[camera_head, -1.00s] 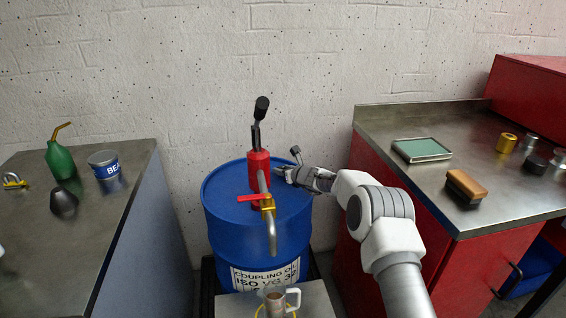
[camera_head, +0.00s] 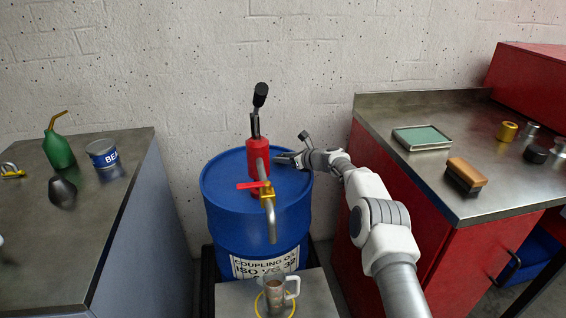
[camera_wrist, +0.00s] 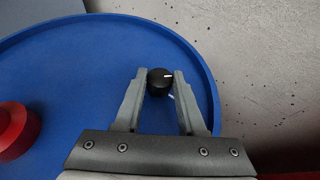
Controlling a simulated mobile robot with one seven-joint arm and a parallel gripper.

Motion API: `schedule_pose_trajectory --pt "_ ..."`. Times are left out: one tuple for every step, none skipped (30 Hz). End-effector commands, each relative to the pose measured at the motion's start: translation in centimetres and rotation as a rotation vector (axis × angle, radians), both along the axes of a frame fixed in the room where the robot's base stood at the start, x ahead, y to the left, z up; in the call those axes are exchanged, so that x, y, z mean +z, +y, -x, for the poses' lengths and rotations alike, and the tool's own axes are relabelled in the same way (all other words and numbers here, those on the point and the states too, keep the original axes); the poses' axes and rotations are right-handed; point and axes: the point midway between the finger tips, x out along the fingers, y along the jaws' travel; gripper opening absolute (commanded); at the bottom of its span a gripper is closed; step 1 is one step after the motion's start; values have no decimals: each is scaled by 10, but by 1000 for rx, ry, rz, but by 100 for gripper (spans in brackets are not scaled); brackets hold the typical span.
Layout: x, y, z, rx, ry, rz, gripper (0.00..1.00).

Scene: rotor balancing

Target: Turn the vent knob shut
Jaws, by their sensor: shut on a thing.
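The vent knob (camera_wrist: 159,82) is small, round and black with a white mark. In the wrist view it stands on the blue drum top near the far rim, between my two fingertips. My gripper (camera_wrist: 159,73) is shut on the knob, with a finger on each side. A second short white mark shows on the drum beside the right finger. In the head view my gripper (camera_head: 278,159) reaches over the blue drum (camera_head: 225,205) from the right, behind the red pump (camera_head: 259,158). I cannot make out the knob there.
The pump has a black upright handle, a red lever (camera_head: 250,185) and a bent spout. A clear mug (camera_head: 274,289) stands on the stand below the spout. Benches flank the drum: a metal-topped left one (camera_head: 95,205) and a red right one (camera_head: 400,180). The wall is close behind.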

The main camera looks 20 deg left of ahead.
Motion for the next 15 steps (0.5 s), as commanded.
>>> schedule_pose_trajectory --pt "3 1 0 1 -2 -2 0" --pt "4 1 0 1 -2 -2 0" --pt "3 1 0 1 -2 -2 0" --pt "3 1 0 1 -2 -2 0" --pt "3 0 0 1 -2 -2 0" --pt "3 0 0 1 -1 -1 0" --pt "3 0 0 1 -1 -1 0" --pt "3 0 0 1 -1 -1 41" --pt "3 0 0 1 -1 -1 48" --pt "2 0 0 1 -1 -1 54" --pt "2 0 0 1 -1 -1 59" --pt "2 0 0 1 -1 -1 66" --pt "1 0 0 1 0 0 69" --pt "1 0 0 1 0 0 69" --pt "1 0 0 1 0 0 69"
